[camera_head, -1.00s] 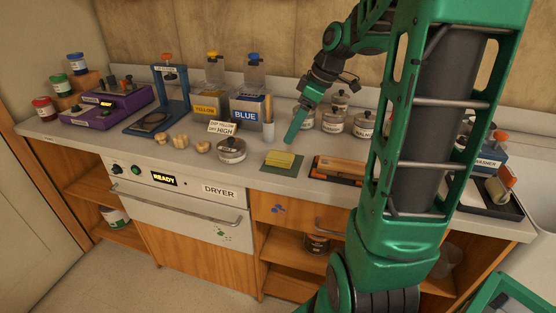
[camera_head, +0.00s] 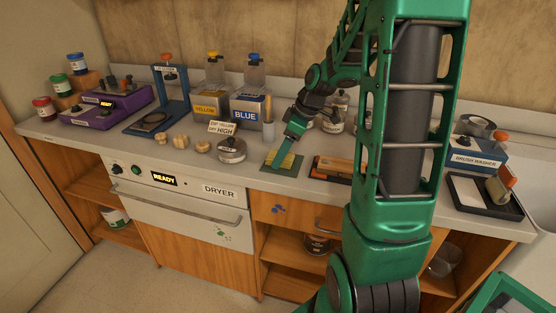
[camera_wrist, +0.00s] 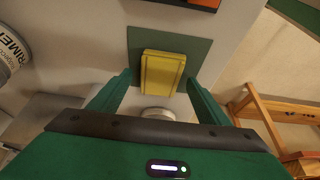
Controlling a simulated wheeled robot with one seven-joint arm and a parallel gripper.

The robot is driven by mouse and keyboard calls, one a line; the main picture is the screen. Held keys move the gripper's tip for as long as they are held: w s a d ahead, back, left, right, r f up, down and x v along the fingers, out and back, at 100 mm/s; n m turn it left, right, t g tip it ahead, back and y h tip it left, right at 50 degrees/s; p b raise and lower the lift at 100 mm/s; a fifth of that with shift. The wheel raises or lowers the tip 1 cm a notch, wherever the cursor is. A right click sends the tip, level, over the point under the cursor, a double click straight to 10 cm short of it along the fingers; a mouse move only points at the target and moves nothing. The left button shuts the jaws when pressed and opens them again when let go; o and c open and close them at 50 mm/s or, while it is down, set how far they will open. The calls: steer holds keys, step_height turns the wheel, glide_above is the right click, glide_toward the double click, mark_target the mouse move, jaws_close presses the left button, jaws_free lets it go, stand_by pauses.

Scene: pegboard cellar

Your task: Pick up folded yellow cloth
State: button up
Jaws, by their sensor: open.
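The folded yellow cloth (camera_head: 289,161) lies on a dark green mat (camera_head: 294,171) on the counter, in front of the jars. In the wrist view the cloth (camera_wrist: 162,73) lies flat on the mat (camera_wrist: 201,46), ahead of and between my two fingers. My gripper (camera_head: 277,160) is open and points down over the cloth, hiding part of it in the head view. In the wrist view my gripper (camera_wrist: 158,86) has one finger on each side of the cloth, with nothing held. I cannot tell how far above the mat the fingertips are.
A lidded metal tin (camera_head: 232,150) stands left of the mat, near a wooden-handled tool (camera_head: 268,128). Yellow (camera_head: 210,104) and blue (camera_head: 248,109) containers stand behind. The counter's front edge is near the mat.

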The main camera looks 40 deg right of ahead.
steer(key=shift+f, duration=0.25)
steer(key=c, duration=1.2)
steer(key=shift+r, duration=0.15)
steer(key=shift+w+r, duration=0.1)
steer(key=shift+r, duration=0.5)
step_height(320, 180, up, 3)
steer(key=shift+f, duration=0.15)
steer(key=s+a+r, duration=0.1)
steer(key=a+r, duration=0.1)
steer(key=a, duration=0.1)
steer(key=s+a+r, duration=0.1)
steer(key=a+r, duration=0.1)
steer(key=a, duration=0.2)
steer(key=s+a+r, duration=0.1)
steer(key=a+r, duration=0.2)
steer(key=a, duration=0.1)
steer(key=shift+a, duration=0.2)
